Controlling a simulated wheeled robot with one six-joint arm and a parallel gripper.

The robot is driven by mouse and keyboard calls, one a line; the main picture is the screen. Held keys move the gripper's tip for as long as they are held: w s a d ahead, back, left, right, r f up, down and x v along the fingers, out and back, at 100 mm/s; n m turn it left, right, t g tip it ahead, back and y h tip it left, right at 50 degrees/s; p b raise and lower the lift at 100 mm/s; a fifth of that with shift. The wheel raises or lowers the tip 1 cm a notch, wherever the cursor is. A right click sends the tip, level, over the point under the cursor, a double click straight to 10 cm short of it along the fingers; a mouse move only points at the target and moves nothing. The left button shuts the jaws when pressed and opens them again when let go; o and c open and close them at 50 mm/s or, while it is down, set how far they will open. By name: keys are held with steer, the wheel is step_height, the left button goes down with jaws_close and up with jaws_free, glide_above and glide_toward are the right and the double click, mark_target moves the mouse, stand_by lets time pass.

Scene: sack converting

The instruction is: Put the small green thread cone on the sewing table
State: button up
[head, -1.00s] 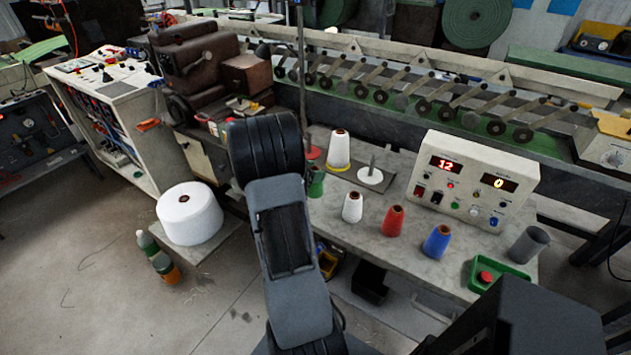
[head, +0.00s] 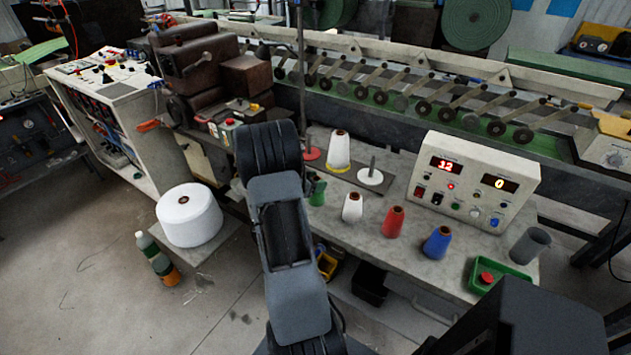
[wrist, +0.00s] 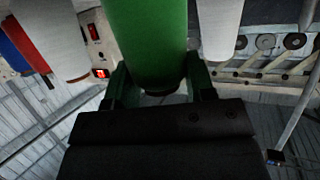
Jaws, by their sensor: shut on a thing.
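The small green thread cone (head: 317,192) shows in the head view just right of my arm, over the left end of the sewing table (head: 405,215); my arm partly hides it. In the wrist view the green cone (wrist: 147,40) fills the space between the fingers of my gripper (wrist: 158,82), which is shut on it. I cannot tell whether its base touches the table. In the head view my gripper is hidden behind my arm.
White (head: 352,207), red (head: 392,221) and blue (head: 437,242) cones stand in a row to the right. Behind are a larger white cone (head: 339,152) and spindle bases (head: 370,176). A control box (head: 476,182), grey cup (head: 530,246) and green tray (head: 499,277) stand farther right.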

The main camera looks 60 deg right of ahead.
steer(key=o, duration=1.3)
steer(key=shift+f, duration=0.1)
